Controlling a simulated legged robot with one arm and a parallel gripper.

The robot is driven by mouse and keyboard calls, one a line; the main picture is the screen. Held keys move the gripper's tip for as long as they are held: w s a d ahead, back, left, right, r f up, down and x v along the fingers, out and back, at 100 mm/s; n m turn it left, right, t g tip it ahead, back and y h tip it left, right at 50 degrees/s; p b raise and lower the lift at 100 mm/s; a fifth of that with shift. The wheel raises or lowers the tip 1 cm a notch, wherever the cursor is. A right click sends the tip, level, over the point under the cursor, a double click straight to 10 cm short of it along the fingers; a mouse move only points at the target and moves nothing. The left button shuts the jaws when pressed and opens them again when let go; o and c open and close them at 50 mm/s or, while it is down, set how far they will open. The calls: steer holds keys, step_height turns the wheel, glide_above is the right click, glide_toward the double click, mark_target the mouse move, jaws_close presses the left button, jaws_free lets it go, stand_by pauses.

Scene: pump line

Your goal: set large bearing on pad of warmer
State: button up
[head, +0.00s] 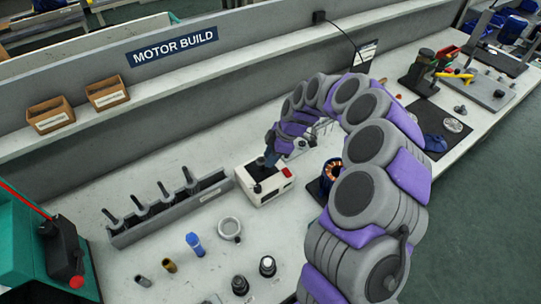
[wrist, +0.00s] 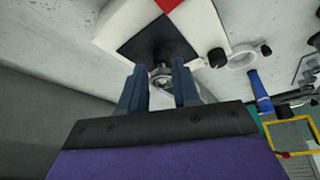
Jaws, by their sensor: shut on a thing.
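The warmer (head: 272,190) is a white box with a black pad on top and a red part at its right; it also shows in the wrist view (wrist: 112,30). The black pad (wrist: 140,47) lies just beyond my fingertips. My gripper (wrist: 160,78) is shut on a shiny metal ring, the bearing (wrist: 162,79). In the head view my gripper (head: 270,159) is low over the pad, and the bearing is hard to make out there. I cannot tell whether the bearing touches the pad.
A grey rack (head: 170,212) with several dark-handled tools stands left of the warmer. A pale ring (head: 229,228), a blue tool (head: 194,243) and small metal parts stand in front. A copper-wound part (head: 330,172) is close on the right, beside my arm.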

steer(key=shift+d+f+b, duration=0.1)
steer(key=shift+f+b, duration=0.65)
steer(key=shift+b, duration=0.15)
stand_by(1.5)
steer(key=o, duration=0.9)
steer(key=shift+o, duration=0.2)
steer(key=shift+o, duration=1)
steer(key=shift+r, duration=0.1)
step_height(320, 180, up, 6)
steer(key=shift+f+p, duration=0.1)
steer(key=shift+p, duration=0.4)
